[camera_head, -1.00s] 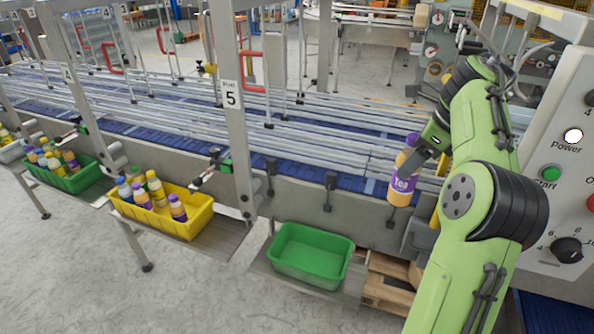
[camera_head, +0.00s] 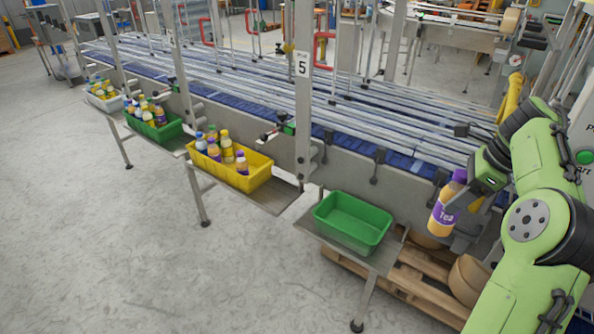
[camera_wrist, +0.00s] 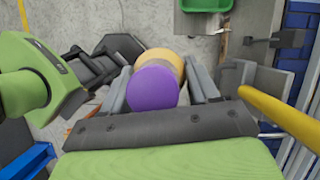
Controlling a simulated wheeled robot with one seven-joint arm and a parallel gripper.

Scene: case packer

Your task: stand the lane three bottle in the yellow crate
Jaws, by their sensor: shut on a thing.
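My gripper (camera_head: 468,192) is shut on a tea bottle (camera_head: 441,219) with a purple cap, orange body and purple label. It holds the bottle nearly upright in the air at the right, beside the conveyor's near side. In the wrist view the purple cap (camera_wrist: 153,89) sits between the two fingers, and the cap hides most of the bottle. The yellow crate (camera_head: 253,183) stands on a shelf left of centre, well left of my gripper. Several bottles with yellow, purple and blue caps stand in its left and middle part; its right end looks bare.
An empty green crate (camera_head: 340,234) stands between the yellow crate and my gripper. Another green crate (camera_head: 172,131) with bottles is farther left. A post marked 5 (camera_head: 302,65) rises behind the shelves. A wooden pallet (camera_head: 405,292) lies below. Open floor spreads at the left.

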